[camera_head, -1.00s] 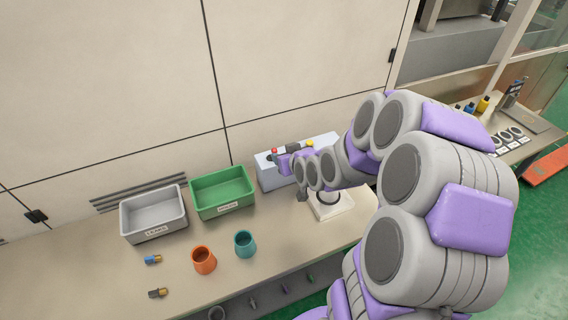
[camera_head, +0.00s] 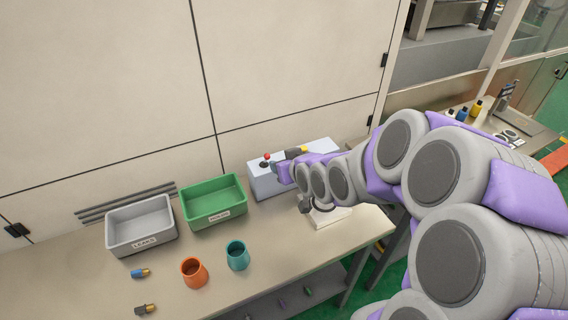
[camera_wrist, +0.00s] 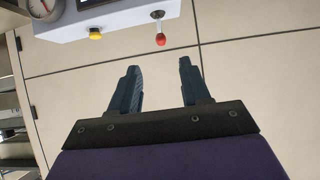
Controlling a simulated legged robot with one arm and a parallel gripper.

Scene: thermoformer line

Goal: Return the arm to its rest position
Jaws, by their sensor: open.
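My arm, grey and purple, reaches from the lower right across the bench in the head view. My gripper (camera_wrist: 160,88) is open in the wrist view, with two dark fingers apart and nothing between them. In the head view the gripper end is near the control box (camera_head: 268,184), by its top; the fingers are hard to make out there. The box has a red-knobbed lever (camera_wrist: 160,38) and a yellow button (camera_wrist: 96,34), both beyond the fingertips in the wrist view.
On the bench (camera_head: 80,290) stand a grey bin (camera_head: 142,241), a green bin (camera_head: 214,219), an orange cup (camera_head: 194,272) and a teal cup (camera_head: 238,255). Two small parts lie at the front left. A panelled wall (camera_head: 100,90) rises behind.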

